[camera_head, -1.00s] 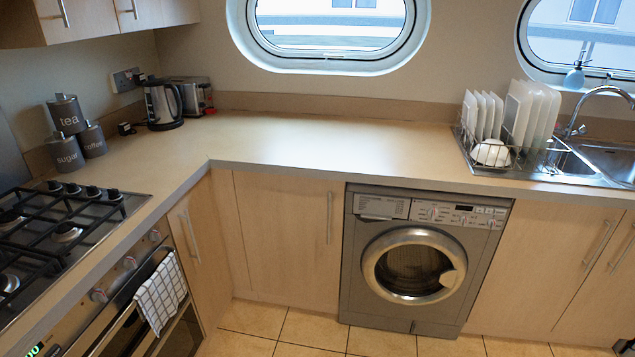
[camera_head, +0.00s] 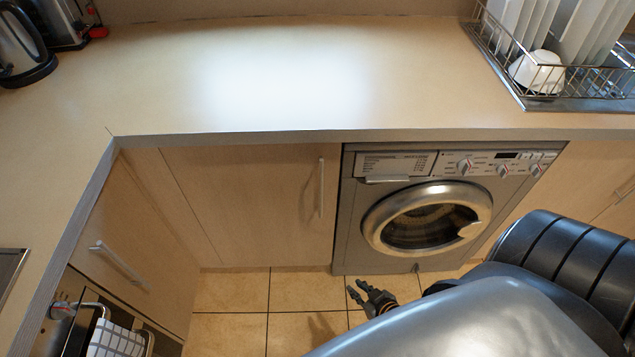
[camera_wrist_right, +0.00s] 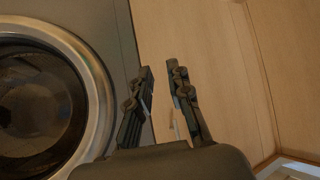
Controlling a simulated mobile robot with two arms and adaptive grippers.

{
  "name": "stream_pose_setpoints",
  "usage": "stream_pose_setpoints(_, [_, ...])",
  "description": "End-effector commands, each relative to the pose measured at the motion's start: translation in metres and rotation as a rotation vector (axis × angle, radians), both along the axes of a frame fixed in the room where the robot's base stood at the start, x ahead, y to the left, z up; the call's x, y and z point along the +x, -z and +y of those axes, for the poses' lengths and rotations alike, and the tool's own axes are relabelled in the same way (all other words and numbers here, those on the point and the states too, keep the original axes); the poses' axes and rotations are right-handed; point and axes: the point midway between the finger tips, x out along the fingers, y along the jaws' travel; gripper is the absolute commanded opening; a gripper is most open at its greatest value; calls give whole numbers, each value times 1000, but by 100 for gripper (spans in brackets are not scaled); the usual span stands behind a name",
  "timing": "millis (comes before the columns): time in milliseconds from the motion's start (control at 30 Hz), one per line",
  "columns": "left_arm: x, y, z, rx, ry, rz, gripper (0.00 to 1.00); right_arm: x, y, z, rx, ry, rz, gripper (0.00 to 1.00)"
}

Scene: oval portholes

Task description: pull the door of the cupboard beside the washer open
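The pale wooden cupboard door (camera_head: 250,205) is shut, just left of the grey washer (camera_head: 350,230) in the head view. Its upright bar handle (camera_head: 321,188) is near the washer side. My right gripper (camera_head: 357,287) is low in front of the washer, below and right of the handle in the picture. In the wrist view the right gripper (camera_wrist_right: 160,68) has its two dark fingers apart, with the washer (camera_wrist_right: 125,60) left and the door (camera_wrist_right: 205,50) right. A thin pale strip shows between the fingers; I cannot tell whether it is the handle. My left gripper is out of view.
A worktop (camera_head: 280,75) overhangs the door and washer. Another cupboard front with a bar handle (camera_head: 118,262) stands at an angle on the left, near the oven with a checked towel (camera_head: 118,340). Tiled floor (camera_head: 235,290) is clear before the door. A dish rack (camera_head: 535,90) stands at the right.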

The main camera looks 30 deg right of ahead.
Motion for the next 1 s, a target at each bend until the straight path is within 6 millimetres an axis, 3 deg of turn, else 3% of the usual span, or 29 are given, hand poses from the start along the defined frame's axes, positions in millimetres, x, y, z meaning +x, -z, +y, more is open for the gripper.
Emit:
stream_pose_setpoints(100, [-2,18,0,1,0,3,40,48,-86,-19,13,4,-277,19])
stream_pose_setpoints(200, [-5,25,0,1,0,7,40,70,-154,-25,27,-8,-461,19])
stream_pose_setpoints(300, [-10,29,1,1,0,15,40,80,-205,-25,37,-27,-587,19])
stream_pose_setpoints(400, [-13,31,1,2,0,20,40,84,-234,-24,46,-38,-657,19])
stream_pose_setpoints(500, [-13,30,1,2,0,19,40,90,-245,-23,49,-41,-684,19])
stream_pose_setpoints(667, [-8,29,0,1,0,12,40,112,-247,-22,49,-42,-686,19])
stream_pose_setpoints(1000, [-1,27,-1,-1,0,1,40,184,-245,-19,48,-42,-684,19])
